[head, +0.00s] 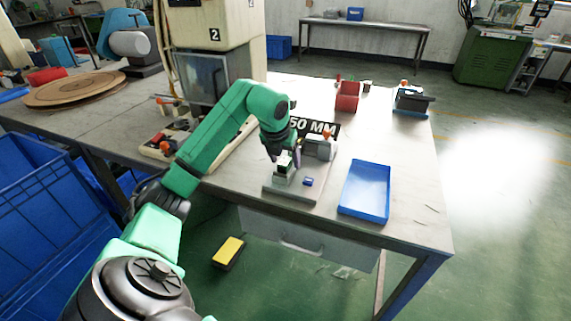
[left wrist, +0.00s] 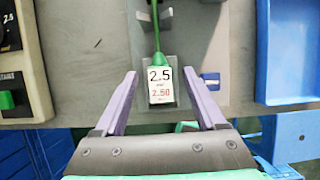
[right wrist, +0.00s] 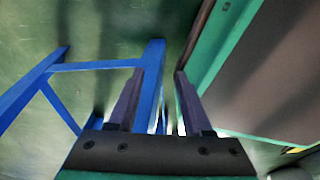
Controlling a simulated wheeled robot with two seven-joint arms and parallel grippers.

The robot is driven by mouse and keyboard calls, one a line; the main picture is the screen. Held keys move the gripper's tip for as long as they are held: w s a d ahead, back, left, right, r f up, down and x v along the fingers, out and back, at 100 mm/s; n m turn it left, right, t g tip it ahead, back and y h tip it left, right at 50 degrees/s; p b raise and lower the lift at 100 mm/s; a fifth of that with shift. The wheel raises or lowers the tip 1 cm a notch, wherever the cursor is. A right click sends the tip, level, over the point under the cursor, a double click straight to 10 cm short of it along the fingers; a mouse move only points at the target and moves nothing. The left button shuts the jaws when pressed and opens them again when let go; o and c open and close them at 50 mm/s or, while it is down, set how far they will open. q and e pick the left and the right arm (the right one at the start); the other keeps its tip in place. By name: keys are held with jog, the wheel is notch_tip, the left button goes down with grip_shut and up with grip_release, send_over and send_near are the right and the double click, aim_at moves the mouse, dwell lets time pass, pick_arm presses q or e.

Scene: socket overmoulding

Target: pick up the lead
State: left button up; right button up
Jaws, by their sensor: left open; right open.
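The lead (left wrist: 157,35) shows in the left wrist view as a green cord running up from a block with a white "2.5" label (left wrist: 160,85). In the head view the labelled block (head: 283,171) stands on a grey base plate (head: 290,194), partly hidden by my gripper. My left gripper (head: 284,158) is over it; in the left wrist view the open fingers (left wrist: 160,76) are on either side of the label with gaps. My right gripper (right wrist: 160,76) is open and empty, seen only in the right wrist view.
A blue tray (head: 378,214) lies right of the plate near the table's front edge. A small blue piece (head: 308,182) sits on the plate. A grey machine part (head: 319,148) stands behind it. A red bin (head: 347,97) is further back. Blue bars (right wrist: 95,66) are near my right gripper.

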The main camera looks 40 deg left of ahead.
pick_arm(q)
grip_shut()
jog(key=shift+r, duration=0.2)
